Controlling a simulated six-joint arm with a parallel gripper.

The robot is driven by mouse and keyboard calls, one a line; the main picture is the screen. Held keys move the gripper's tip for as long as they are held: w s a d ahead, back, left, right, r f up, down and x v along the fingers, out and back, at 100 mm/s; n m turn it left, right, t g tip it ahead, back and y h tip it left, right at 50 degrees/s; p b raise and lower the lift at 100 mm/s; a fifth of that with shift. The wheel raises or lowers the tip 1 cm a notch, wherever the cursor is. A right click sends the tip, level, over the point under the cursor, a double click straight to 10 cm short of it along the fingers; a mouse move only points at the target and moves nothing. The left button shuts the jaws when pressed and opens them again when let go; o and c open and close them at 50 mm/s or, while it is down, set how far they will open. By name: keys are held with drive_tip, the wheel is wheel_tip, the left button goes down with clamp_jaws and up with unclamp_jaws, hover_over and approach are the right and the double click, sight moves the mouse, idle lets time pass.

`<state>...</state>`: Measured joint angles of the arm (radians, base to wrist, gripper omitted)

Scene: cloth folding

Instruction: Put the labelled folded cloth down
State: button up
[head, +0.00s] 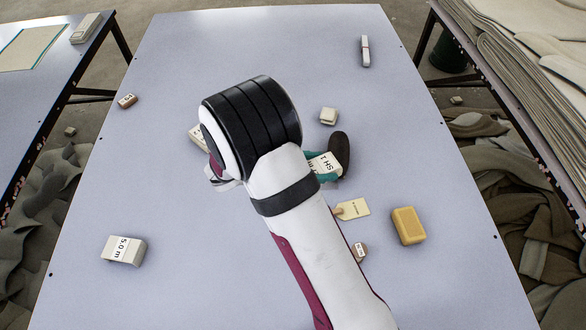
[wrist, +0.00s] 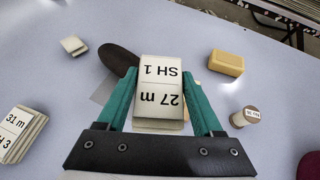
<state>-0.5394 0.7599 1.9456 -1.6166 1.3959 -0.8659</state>
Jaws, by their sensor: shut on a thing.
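The folded cloth (wrist: 158,92) is a small pale stack with a white label reading "SH 1" and "27 m", upside down in the wrist view. In the head view part of this cloth (head: 323,163) shows beyond my arm. My gripper (wrist: 160,100) is shut on it, with one teal finger along each side. In the head view my gripper (head: 326,172) is mostly hidden behind my own wrist. I cannot tell whether the cloth touches the table (head: 200,60) or hangs just above it.
A dark oval piece (head: 340,145) lies close beside the cloth. Around it are a white block (head: 328,116), a yellow block (head: 408,226), a beige tag (head: 353,208) and a small spool (wrist: 245,117). Another labelled stack (wrist: 18,132) lies left. The table's far part is mostly clear.

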drive_tip(key=shift+w+r, duration=0.15)
drive_tip(key=shift+r, duration=0.05)
drive_tip(key=w+a+n+t+y, duration=0.3)
drive_tip(key=a+n+t, duration=0.1)
drive_tip(key=a, duration=0.4)
drive_tip(key=n+t+y, duration=0.3)
drive_tip(key=n+y, duration=0.1)
drive_tip(key=n, duration=0.1)
hover_over(199, 193)
drive_tip(key=f, duration=0.6)
drive_tip(key=shift+d+f, duration=0.15)
drive_tip(key=shift+d, duration=0.2)
drive_tip(key=shift+a+f, duration=0.15)
drive_tip(key=shift+f, duration=0.95)
drive_tip(key=shift+a+f, duration=0.15)
drive_tip(key=shift+f, duration=0.95)
drive_tip(key=o, duration=1.4)
drive_tip(key=shift+f, duration=0.15)
drive_tip(key=shift+c, duration=0.2)
